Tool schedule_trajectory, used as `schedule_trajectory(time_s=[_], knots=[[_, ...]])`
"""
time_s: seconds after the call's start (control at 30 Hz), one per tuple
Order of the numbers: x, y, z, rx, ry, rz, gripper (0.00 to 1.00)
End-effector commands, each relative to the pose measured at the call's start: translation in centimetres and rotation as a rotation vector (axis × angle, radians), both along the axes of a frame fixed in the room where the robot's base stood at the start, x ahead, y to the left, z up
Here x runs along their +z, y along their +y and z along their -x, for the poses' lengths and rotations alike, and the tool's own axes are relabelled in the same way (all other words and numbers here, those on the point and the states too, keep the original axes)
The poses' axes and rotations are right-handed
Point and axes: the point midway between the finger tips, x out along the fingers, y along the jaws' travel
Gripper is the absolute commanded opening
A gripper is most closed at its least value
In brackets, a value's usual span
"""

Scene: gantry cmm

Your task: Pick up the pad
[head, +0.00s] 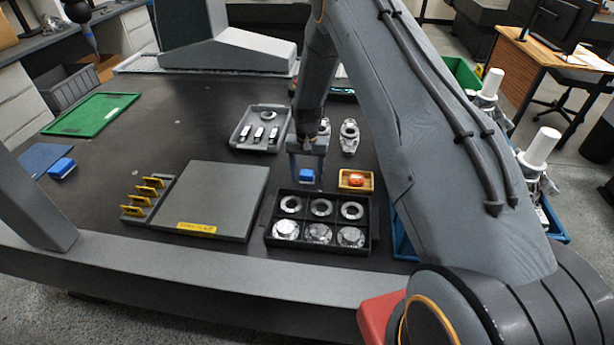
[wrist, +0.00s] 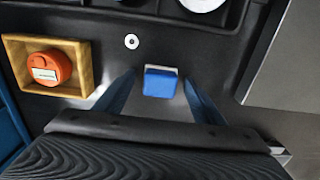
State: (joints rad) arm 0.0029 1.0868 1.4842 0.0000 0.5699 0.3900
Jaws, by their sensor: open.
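A small blue pad (head: 307,174) with a pale edge lies on the dark table, just behind the black tray of metal rings. In the wrist view the pad (wrist: 159,83) sits between the two blue-grey fingers, with a gap on each side. My gripper (head: 306,180) is open and points down around the pad; in the wrist view my gripper (wrist: 160,88) holds nothing. I cannot tell how high the fingertips are above the table. A similar blue block (head: 62,168) lies far left beside a blue mat (head: 40,156).
A yellow box (head: 343,187) with an orange round part stands close to the right. The black tray (head: 266,233) lies in front, a grey slab (head: 215,195) to the left, and a grey tray (head: 237,138) behind. A small washer (wrist: 131,41) lies near the pad.

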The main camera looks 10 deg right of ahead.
Motion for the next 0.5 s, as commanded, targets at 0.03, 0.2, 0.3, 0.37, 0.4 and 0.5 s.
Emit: schedule_trajectory(time_s=[0.03,0.2,0.3,0.37,0.4,0.5], knots=[[-0.04,0.0,0.0,0.0,0.0,0.0,0.62],[-0.04,0.0,0.01,0.0,0.0,0.0,0.57],[-0.03,0.01,0.02,0.0,0.0,0.0,0.41],[-0.03,0.0,0.02,0.0,0.0,0.0,0.3],[-0.03,0.0,0.02,0.0,0.0,0.0,0.24],[-0.02,0.01,0.02,0.0,0.0,0.0,0.18]])
